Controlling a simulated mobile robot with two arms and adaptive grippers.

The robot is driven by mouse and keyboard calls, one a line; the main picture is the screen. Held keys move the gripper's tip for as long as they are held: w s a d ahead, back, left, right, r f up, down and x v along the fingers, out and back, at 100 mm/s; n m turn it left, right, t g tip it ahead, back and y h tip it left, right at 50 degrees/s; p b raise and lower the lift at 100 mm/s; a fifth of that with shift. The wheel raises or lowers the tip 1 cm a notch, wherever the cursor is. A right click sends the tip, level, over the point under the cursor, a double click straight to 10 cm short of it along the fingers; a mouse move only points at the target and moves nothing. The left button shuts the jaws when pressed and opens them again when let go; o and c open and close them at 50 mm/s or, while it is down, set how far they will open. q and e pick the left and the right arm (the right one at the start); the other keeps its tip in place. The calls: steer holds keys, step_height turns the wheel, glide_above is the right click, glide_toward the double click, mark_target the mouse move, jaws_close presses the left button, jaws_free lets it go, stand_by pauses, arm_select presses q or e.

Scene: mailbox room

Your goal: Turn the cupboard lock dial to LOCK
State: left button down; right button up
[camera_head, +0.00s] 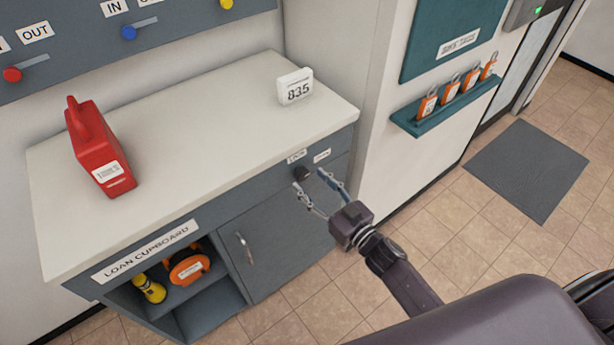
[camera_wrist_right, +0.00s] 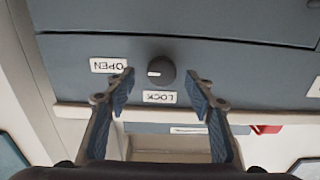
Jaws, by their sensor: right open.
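The dark round lock dial (camera_head: 302,173) is on the front of the grey loan cupboard (camera_head: 290,235), below the counter's right end. In the right wrist view, which is upside down, the dial (camera_wrist_right: 161,72) has a white mark pointing left, toward the OPEN label (camera_wrist_right: 108,66). The LOCK label (camera_wrist_right: 159,97) is below the dial there. My right gripper (camera_head: 310,181) is open in front of the dial. Its fingertips (camera_wrist_right: 161,87) are spread to either side of the dial, apart from it. My left gripper is not in view.
A red can (camera_head: 98,150) and an 835 sign (camera_head: 295,88) stand on the white counter (camera_head: 200,120). A yellow torch (camera_head: 150,288) and an orange item (camera_head: 188,268) sit in the open shelf.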

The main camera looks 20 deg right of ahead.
mark_target(301, 173)
steer(key=shift+x, duration=1.45)
steer(key=shift+s+a, duration=0.1)
steer(key=shift+a, duration=0.05)
steer(key=c, duration=1.2)
